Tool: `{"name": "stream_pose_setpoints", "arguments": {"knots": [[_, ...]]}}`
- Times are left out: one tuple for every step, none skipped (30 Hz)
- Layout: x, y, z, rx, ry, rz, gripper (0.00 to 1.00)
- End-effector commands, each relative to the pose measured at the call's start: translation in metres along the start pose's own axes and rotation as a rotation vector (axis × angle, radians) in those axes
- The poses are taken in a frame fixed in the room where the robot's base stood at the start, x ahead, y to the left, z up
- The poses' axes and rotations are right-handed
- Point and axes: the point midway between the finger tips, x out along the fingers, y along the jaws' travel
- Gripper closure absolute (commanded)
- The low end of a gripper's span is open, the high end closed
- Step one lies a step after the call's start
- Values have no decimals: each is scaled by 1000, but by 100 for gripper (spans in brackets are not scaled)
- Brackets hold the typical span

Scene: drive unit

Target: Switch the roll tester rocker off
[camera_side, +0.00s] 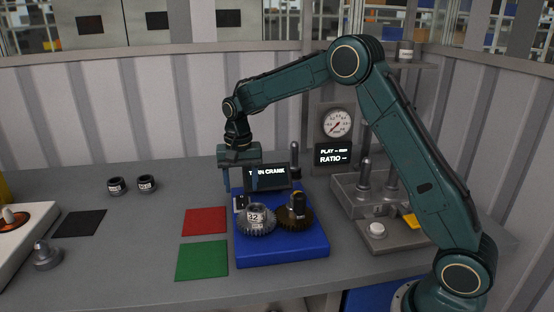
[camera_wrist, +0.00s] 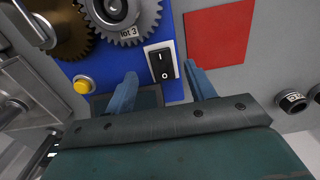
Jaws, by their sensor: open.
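A black rocker switch (camera_wrist: 162,62) in a white frame, marked I and O, sits on the blue base of the drive unit in the wrist view. I cannot tell which end is pressed in. In the side view, the rocker is small and partly hidden behind my gripper on the left of the blue base (camera_side: 284,256). My gripper (camera_side: 241,190) points down beside the display there, with its fingers apart. In the wrist view, the two blue-grey fingers of my gripper (camera_wrist: 162,76) stand on either side of the rocker, holding nothing.
A grey gear (camera_side: 256,222) and a brown gear (camera_side: 295,216) stand on the base near the rocker. A display (camera_side: 267,177) reads partly "CRANK". A yellow button (camera_wrist: 83,86) is close by. Red (camera_side: 205,221) and green mats (camera_side: 202,260) lie left. A grey fixture (camera_side: 345,190) stands right.

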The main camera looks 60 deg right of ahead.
Motion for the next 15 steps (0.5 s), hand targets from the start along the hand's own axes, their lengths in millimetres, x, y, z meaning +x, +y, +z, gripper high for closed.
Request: {"name": "stream_pose_setpoints", "arguments": {"knots": [[9,0,0,0,-2,2,45],[14,0,0,0,-3,3,45],[19,0,0,0,-3,2,45],[23,0,0,0,-2,2,45],[27,0,0,0,-2,2,45],[32,0,0,0,-2,2,45],[35,0,0,0,-2,2,45],[38,0,0,0,-2,2,45],[41,0,0,0,-2,2,45],[44,0,0,0,-1,1,45],[46,0,0,0,-1,1,45],[48,0,0,0,-1,1,45],[49,0,0,0,-1,1,45],[50,0,0,0,-1,1,45],[51,0,0,0,-1,1,45]]}}
